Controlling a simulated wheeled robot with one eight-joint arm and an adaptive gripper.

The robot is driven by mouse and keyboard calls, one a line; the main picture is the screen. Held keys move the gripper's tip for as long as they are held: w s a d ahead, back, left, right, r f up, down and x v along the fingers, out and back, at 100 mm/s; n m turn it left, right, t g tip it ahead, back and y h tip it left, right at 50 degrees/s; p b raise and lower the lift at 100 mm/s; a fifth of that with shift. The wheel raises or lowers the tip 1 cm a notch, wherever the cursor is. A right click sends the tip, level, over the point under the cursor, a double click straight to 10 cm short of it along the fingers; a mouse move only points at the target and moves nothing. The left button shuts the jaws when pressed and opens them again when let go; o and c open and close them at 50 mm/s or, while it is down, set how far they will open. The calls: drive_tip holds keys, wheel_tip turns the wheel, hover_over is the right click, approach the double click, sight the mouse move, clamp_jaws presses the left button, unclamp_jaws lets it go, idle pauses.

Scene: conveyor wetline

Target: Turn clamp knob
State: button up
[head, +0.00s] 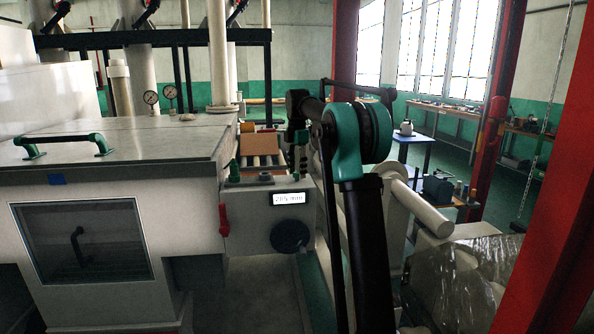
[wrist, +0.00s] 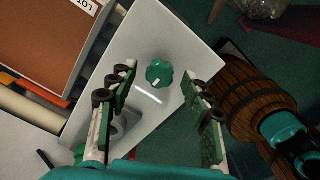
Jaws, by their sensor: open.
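A green lobed knob (wrist: 160,73) with a white mark sits on a pale plate (wrist: 178,38) in the wrist view. My gripper (wrist: 157,82) is open, with one finger on each side of the knob in the picture. A gap shows between the knob and both fingers, and nothing is held. In the head view my gripper (head: 298,158) hangs over the top of the machine's end box. A black round knob (head: 290,236) is on the box front, below a lit display (head: 289,198).
A cardboard box (head: 262,145) rests on rollers behind the end box; its LOT label shows in the wrist view (wrist: 84,6). A red handle (head: 223,219) hangs at the box's left edge. A wooden barrel shape (wrist: 250,108) is right of my gripper. Red posts stand right.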

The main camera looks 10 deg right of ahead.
clamp_jaws()
idle(0.3)
